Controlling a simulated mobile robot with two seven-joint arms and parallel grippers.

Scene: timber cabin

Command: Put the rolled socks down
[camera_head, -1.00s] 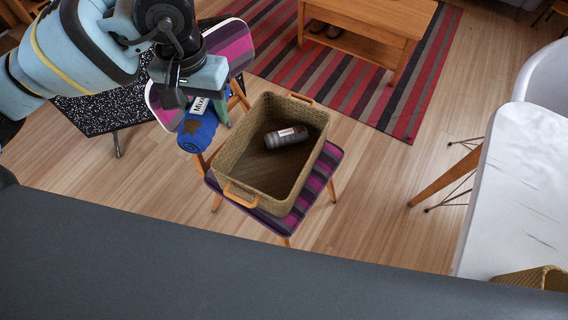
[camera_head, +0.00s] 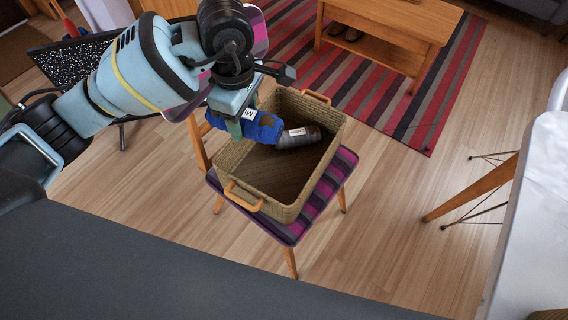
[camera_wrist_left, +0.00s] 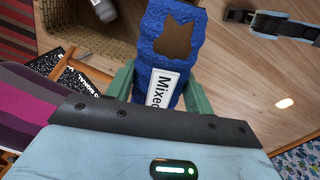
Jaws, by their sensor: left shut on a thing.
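The rolled socks (camera_head: 258,127) are a blue bundle with a brown patch and a white "Mixed" label. My left gripper (camera_head: 240,125) is shut on them and holds them over the left side of the wicker basket (camera_head: 238,158). The socks also show large between green fingers in the left wrist view (camera_wrist_left: 168,45). The basket has orange handles and stands on a chair with a striped seat (camera_head: 318,199). A grey-brown rolled item (camera_head: 299,137) with a white label lies inside it. My right gripper is not in view.
A white table (camera_head: 535,220) stands at the right. A wooden bench (camera_head: 385,38) stands on a striped rug (camera_head: 440,95) at the back. The basket floor is mostly bare, and the wooden floor right of the chair is clear.

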